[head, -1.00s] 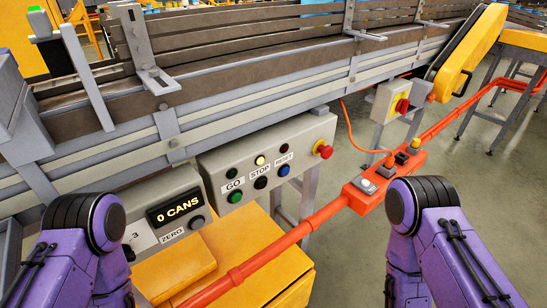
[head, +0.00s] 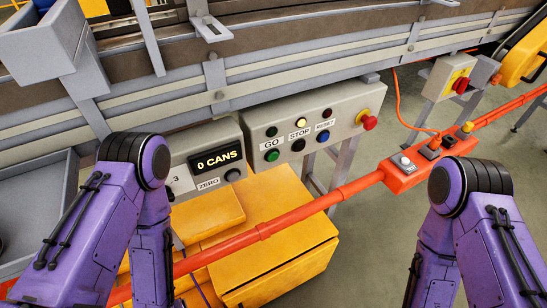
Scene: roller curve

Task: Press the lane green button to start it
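The control box (head: 345,98) hangs below the conveyor lane (head: 280,85). Its green button (head: 272,155) is at the lower left, under the GO label (head: 271,143). A black button (head: 298,145) under STOP and a blue button (head: 323,136) under RESET sit to its right. Indicator lamps are above the labels; the middle one is lit yellowish. My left arm (head: 140,165) is in view left of the box and my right arm (head: 470,195) right of it. Neither gripper's fingers can be seen. Nothing visible touches the green button.
A counter box (head: 206,171) reading "0 CANS" is left of the control box. A red stop knob (head: 369,122) sticks out at its right end. An orange rail (head: 320,204) with a switch block (head: 410,178) crosses in front, above yellow boxes (head: 280,262).

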